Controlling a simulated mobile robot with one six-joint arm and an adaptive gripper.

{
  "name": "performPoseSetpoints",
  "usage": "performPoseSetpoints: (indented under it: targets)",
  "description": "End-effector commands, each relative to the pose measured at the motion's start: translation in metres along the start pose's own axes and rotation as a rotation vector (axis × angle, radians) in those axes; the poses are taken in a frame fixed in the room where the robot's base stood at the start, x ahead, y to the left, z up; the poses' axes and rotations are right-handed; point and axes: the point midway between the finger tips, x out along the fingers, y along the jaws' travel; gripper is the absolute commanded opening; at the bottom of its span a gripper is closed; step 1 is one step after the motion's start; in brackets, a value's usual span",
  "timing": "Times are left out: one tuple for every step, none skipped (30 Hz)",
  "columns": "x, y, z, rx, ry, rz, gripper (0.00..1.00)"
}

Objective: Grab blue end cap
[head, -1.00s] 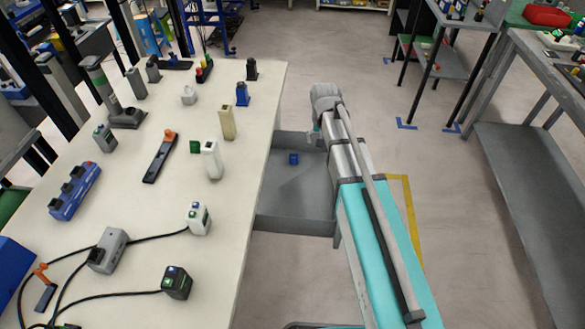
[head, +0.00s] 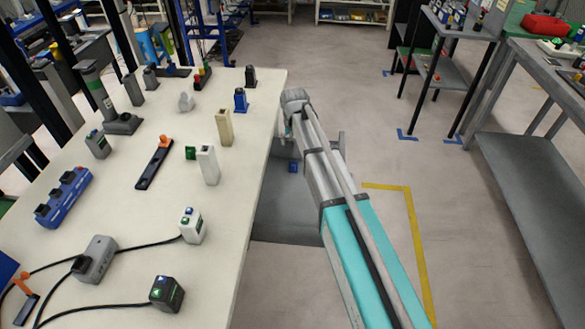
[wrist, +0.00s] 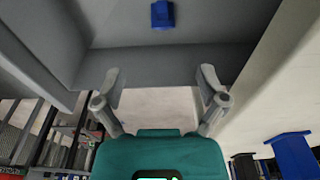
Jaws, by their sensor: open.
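The small blue end cap (head: 293,167) lies in a grey tray (head: 278,225) beside the table's right edge. In the wrist view the blue end cap (wrist: 162,14) is at the top centre, on the tray floor, past the tray's wall (wrist: 160,60). My gripper (wrist: 160,84) is open and empty, its two fingers spread apart. The fingers are short of the cap in the picture and do not touch it. In the head view my arm hides the gripper and part of the tray.
The white table (head: 130,210) on the left holds several connectors and posts, including a blue one (head: 241,100) near its edge; a blue post (wrist: 293,155) shows in the wrist view. A grey shelf bench (head: 535,200) stands right.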

Motion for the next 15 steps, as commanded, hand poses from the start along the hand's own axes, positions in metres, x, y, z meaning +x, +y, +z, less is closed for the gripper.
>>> performPoseSetpoints:
  targets:
    - [0.005, 0.0, 0.0, 0.0, 0.0, 0.0, 0.91]
    - [0.007, 0.0, 0.0, 0.0, 0.0, 0.0, 0.91]
    - [0.009, 0.0, 0.0, 0.0, 0.0, 0.0, 0.91]
    - [0.012, 0.0, 0.0, -0.001, 0.0, 0.0, 0.91]
    - [0.014, 0.0, 0.0, -0.001, 0.0, 0.0, 0.91]
    - [0.017, 0.0, 0.0, -0.001, 0.0, 0.0, 0.91]
    - [0.02, -0.001, 0.0, -0.001, 0.0, 0.0, 0.91]
    - [0.022, -0.001, 0.0, -0.001, 0.0, 0.0, 0.91]
    - [0.025, -0.001, 0.0, -0.001, 0.0, 0.0, 0.91]
    - [0.028, -0.001, 0.0, -0.001, 0.0, 0.0, 0.91]
    - [0.03, -0.001, 0.001, -0.001, 0.0, 0.0, 0.91]
    - [0.033, -0.001, 0.0, -0.001, 0.0, 0.0, 0.91]
    - [0.035, -0.001, 0.0, -0.001, 0.0, 0.0, 0.91]
    - [0.038, -0.001, 0.001, -0.001, 0.0, 0.0, 0.91]
    - [0.041, -0.001, 0.001, -0.001, 0.0, 0.0, 0.91]
